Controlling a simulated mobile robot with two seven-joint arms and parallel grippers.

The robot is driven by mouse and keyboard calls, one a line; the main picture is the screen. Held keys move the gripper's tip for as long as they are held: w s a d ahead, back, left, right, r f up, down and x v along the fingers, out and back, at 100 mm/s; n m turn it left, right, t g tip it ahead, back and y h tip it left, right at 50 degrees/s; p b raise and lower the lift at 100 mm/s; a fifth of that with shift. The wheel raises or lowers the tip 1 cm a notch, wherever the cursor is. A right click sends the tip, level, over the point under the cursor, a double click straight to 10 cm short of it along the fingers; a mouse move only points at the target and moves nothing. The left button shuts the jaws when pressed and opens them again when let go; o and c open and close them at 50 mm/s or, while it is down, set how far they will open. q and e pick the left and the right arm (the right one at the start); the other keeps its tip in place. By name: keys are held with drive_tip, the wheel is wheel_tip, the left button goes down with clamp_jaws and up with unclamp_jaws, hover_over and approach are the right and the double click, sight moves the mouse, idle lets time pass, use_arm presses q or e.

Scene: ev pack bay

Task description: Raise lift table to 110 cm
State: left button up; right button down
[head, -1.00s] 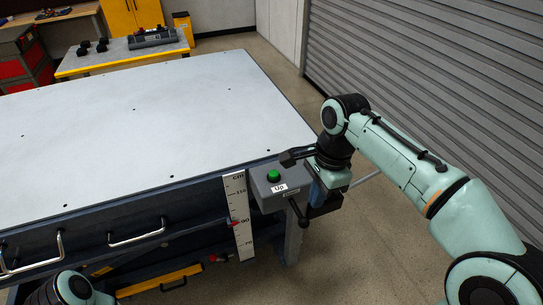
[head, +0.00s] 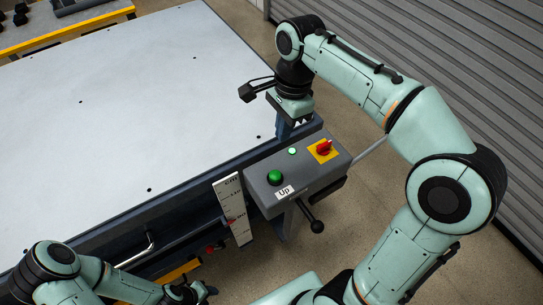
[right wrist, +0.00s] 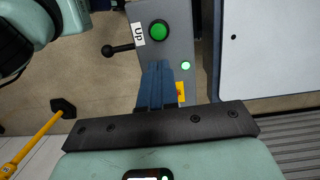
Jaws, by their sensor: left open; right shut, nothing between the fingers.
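The lift table (head: 130,110) has a pale flat top and a dark frame. A white cm scale (head: 232,205) hangs at its near edge. A red pointer (head: 229,221) sits at roughly 90, too small to read exactly. The grey control box (head: 310,178) has a green button (head: 275,178) labelled "Up", a lit green lamp (head: 292,151) and a red knob on yellow (head: 323,148). My right gripper (head: 294,128) is shut and empty, above the far end of the box, apart from the button. Its blue fingers show in the right wrist view (right wrist: 157,72). My left gripper (head: 197,292) is open at the lower edge.
A black-ended lever (head: 316,226) sticks out below the box. A workbench with a yellow edge (head: 65,33) stands at the back left. A grey roller shutter (head: 470,80) is on the right. The table top is bare and the floor right of the box is clear.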

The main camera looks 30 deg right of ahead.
use_arm(q)
drive_tip(key=shift+s, duration=0.2)
use_arm(e)
drive_tip(key=shift+s, duration=0.3)
drive_tip(key=b, duration=0.2)
approach(276, 174)
drive_tip(key=f, duration=0.5)
drive_tip(key=shift+s+a+f, duration=0.1)
drive_tip(key=shift+s+a, duration=0.05)
drive_tip(key=shift+a, duration=0.2)
use_arm(q)
drive_tip(key=shift+s+f, duration=1.3)
drive_tip(key=shift+f, duration=0.05)
use_arm(e)
drive_tip(key=shift+a+f, duration=0.1)
drive_tip(key=shift+f, duration=0.7)
